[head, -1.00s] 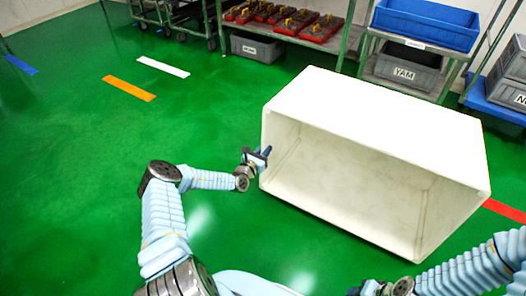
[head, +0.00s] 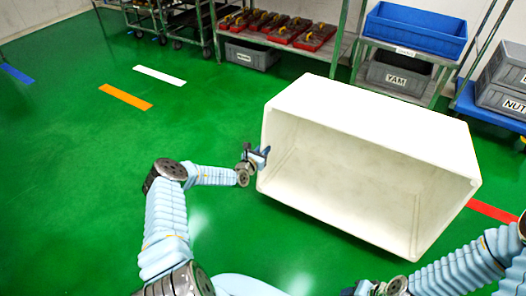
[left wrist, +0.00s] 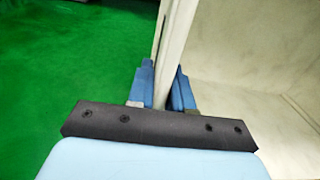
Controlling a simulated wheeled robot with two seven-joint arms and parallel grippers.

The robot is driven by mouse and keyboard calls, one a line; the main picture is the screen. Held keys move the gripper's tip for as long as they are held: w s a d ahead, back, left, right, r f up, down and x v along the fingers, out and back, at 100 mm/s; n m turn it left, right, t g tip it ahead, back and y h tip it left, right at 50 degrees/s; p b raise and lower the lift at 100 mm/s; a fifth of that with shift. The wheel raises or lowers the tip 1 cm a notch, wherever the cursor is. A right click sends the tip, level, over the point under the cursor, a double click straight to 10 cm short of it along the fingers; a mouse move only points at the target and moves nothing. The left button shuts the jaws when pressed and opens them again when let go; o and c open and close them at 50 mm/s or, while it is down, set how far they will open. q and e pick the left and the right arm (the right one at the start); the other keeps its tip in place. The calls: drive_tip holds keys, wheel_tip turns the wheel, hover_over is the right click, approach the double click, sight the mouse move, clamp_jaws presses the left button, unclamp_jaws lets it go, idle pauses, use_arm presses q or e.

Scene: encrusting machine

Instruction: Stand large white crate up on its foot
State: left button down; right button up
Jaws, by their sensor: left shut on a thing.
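The large white crate (head: 375,115) lies on its side on the green floor in the head view, its open mouth facing me. My left gripper (head: 263,156) is at the crate's left edge. In the left wrist view its blue fingers (left wrist: 162,88) are on both sides of the crate's thin wall (left wrist: 163,70), shut on it. The crate's inside (left wrist: 250,50) is to the right of the fingers there, green floor to the left. My right gripper (head: 362,288) shows only partly at the bottom edge of the head view, in front of the crate; its jaws cannot be made out.
Behind the crate stand a rack with red trays (head: 290,30), a grey bin (head: 252,54), a cart with a blue bin (head: 415,30) and a grey YAM bin (head: 398,76). Grey bins (head: 505,80) stand at the right. The floor on the left is clear, with coloured strips.

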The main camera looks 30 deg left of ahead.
sight(276, 120)
use_arm(q)
drive_tip(key=shift+g, duration=0.5)
drive_tip(key=w+r+p, duration=0.3)
drive_tip(key=shift+r, duration=0.35)
drive_tip(key=shift+w+d+r+g+p, duration=0.15)
drive_tip(key=shift+w+r+p, duration=0.1)
drive_tip(key=shift+w, duration=0.15)
drive_tip(key=shift+w+a+r+g+p, duration=0.15)
drive_tip(key=shift+w+r+p, duration=0.1)
drive_tip(key=shift+w, duration=0.15)
drive_tip(key=shift+d, duration=0.1)
drive_tip(key=shift+w+r, duration=0.7)
drive_tip(key=shift+w, duration=0.1)
drive_tip(key=shift+w+d+r+g, duration=0.1)
drive_tip(key=shift+w+r+g, duration=0.5)
drive_tip(key=shift+w, duration=0.4)
drive_tip(key=shift+w+r, duration=0.4)
drive_tip(key=shift+w, duration=0.25)
drive_tip(key=shift+w+r+g+b, duration=0.3)
drive_tip(key=shift+w+r+b, duration=0.1)
drive_tip(key=shift+w, duration=0.05)
drive_tip(key=shift+d, duration=0.1)
